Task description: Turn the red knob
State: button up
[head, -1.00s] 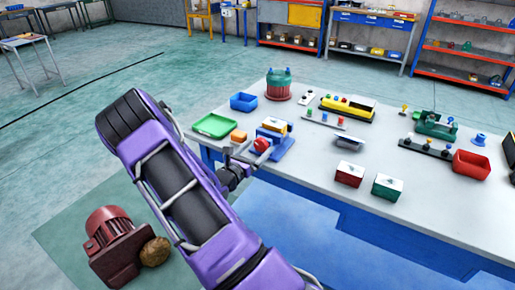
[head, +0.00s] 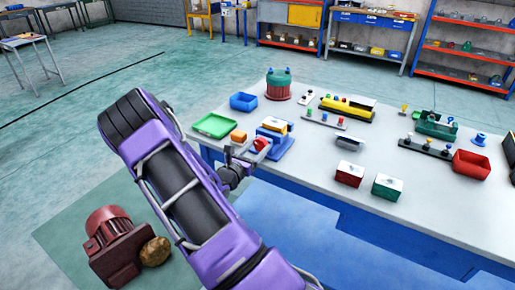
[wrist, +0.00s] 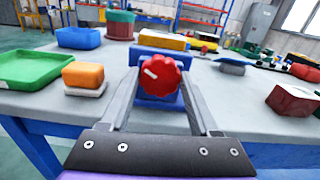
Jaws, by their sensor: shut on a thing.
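The red knob (wrist: 161,75) is lobed and has a white pointer mark on its left upper side in the wrist view. In the head view my gripper (head: 250,155) reaches the knob (head: 261,144) at the table's near left edge. The knob's back is hidden.
A green tray (head: 214,125) and an orange block (head: 238,136) lie left of the knob. A blue bin (head: 243,102) and a green-topped red drum (head: 279,86) stand behind. White-topped boxes (head: 350,173) stand to the right.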

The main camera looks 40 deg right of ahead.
jog(key=shift+f+m, duration=0.1)
jog(key=shift+m, duration=0.2)
jog(key=m+b, duration=0.3)
jog(key=shift+f+m, duration=0.15)
jog(key=shift+m, duration=0.15)
jog(key=m+b, duration=0.7)
jog(key=m, duration=0.1)
jog(key=shift+m, duration=0.4)
jog(key=shift+r+m, duration=0.2)
jog(key=shift+m, duration=1.7)
jog(key=o, duration=1.4)
jog(key=shift+c, duration=0.2)
